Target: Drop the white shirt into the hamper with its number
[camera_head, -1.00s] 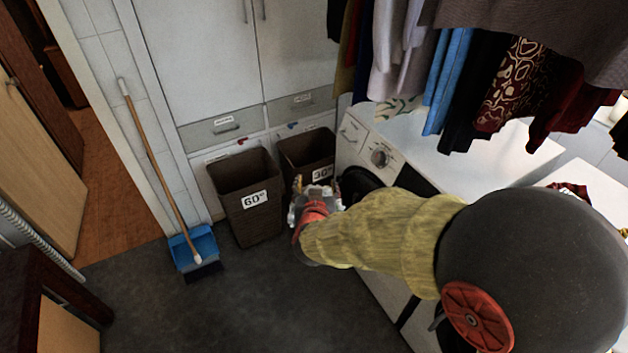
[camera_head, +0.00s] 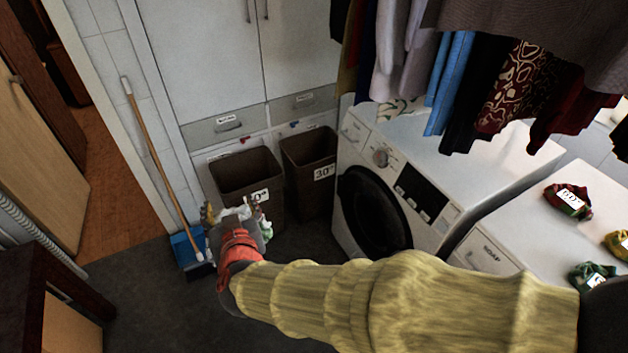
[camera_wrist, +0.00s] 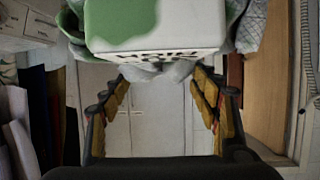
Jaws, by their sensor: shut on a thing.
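My gripper (camera_head: 236,212) is shut on a crumpled white cloth with green patches, which I take for the white shirt (camera_head: 266,228). In the wrist view the shirt (camera_wrist: 170,72) bunches at the fingertips, with a large white tag whose upside-down print I cannot read. A dark brown hamper labelled 60 (camera_head: 276,204) stands by the cabinet; my gripper is in front of it in the head view and partly covers its label. A second dark brown hamper labelled 30 (camera_head: 316,194) stands to its right. I cannot tell whether the shirt is over a hamper's opening.
The washing machine (camera_head: 376,215) stands right of the hampers. A broom (camera_head: 160,160) and a blue dustpan (camera_head: 186,244) are at the left. Labelled bundles, one dark red (camera_head: 568,200), lie on the right-hand white machine. Clothes hang above. The dark floor is clear in front.

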